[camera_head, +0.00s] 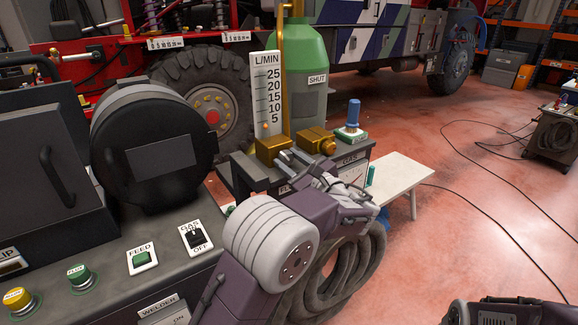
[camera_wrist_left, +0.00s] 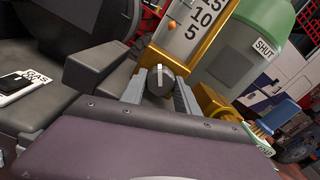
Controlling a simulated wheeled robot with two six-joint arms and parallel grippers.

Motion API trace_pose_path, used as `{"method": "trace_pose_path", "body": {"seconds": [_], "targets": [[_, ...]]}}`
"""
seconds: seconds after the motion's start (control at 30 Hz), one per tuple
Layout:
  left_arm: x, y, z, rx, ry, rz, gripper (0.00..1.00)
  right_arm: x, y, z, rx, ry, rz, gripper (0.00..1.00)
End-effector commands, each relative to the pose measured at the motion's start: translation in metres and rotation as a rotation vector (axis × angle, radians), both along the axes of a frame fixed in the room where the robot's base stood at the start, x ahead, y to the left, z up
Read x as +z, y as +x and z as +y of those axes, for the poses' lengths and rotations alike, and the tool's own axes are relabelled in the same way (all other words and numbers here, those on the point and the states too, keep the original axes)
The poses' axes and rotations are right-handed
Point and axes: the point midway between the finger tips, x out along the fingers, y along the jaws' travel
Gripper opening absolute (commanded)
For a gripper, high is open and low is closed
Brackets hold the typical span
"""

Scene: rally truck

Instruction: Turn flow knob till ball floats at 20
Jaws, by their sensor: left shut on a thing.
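The flow gauge (camera_head: 268,92) is a white upright L/MIN scale marked 5 to 25. Its orange ball (camera_head: 265,126) sits at the bottom, just below the 5 mark; it also shows in the left wrist view (camera_wrist_left: 172,24). My left gripper (camera_head: 288,158) is at the brass fitting under the gauge. In the left wrist view its two fingers are shut on the sides of the dark round flow knob (camera_wrist_left: 160,80), whose pale pointer line stands nearly upright. In the head view the gripper hides the knob.
A green cylinder (camera_head: 308,65) labelled SHUT stands behind the gauge. The welder panel with a GAS switch (camera_head: 195,237) is at left. A hose coil (camera_head: 350,275) hangs below my left arm.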

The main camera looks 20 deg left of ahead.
Motion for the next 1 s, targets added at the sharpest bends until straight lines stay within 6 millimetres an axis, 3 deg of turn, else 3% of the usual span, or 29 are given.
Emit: {"method": "trace_pose_path", "body": {"seconds": [0.57,0.6,0.67,1.0], "targets": [[0.0001,0.0,0.0,0.001,-0.024,-0.029,0.0,-0.0041,0.0,0.0,0.0,0.0,0.0,0.45],[0.0,0.0,0.0,0.001,-0.024,-0.029,0.42,-0.0041,0.0,0.0,0.0,0.0,0.0,0.45],[0.0,0.0,0.0,0.001,-0.024,-0.029,0.59,-0.0041,0.0,0.0,0.0,0.0,0.0,0.45],[-0.0001,-0.0018,-0.0028,-0.001,-0.023,-0.029,0.59,-0.0043,0.0,0.0,0.0,0.0,0.0,0.45]]}}
